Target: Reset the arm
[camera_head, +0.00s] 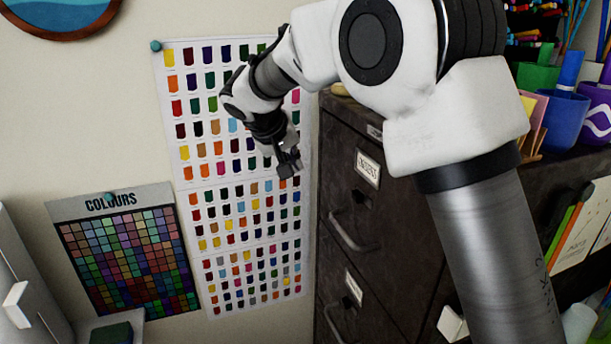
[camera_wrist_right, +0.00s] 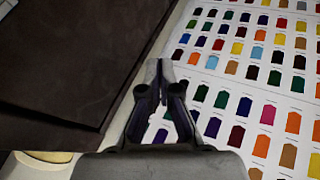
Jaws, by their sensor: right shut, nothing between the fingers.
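My right arm (camera_head: 480,220) comes in from the lower right in the head view and bends over to the left. My right gripper (camera_head: 288,168) hangs in front of the colour chart on the wall, pointing down. In the right wrist view the gripper (camera_wrist_right: 158,68) is shut, its fingertips together and empty. It is close to the line between the dark cabinet and the chart. I cannot tell from these views how far it is from either. My left gripper is not in view.
The tall colour chart (camera_head: 207,165) hangs on the wall; a smaller "COLOURS" chart (camera_head: 126,250) is lower left. The dark filing cabinet (camera_head: 385,240) stands right of the gripper, with handles sticking out. Cups (camera_head: 565,113) of pens stand on top at right.

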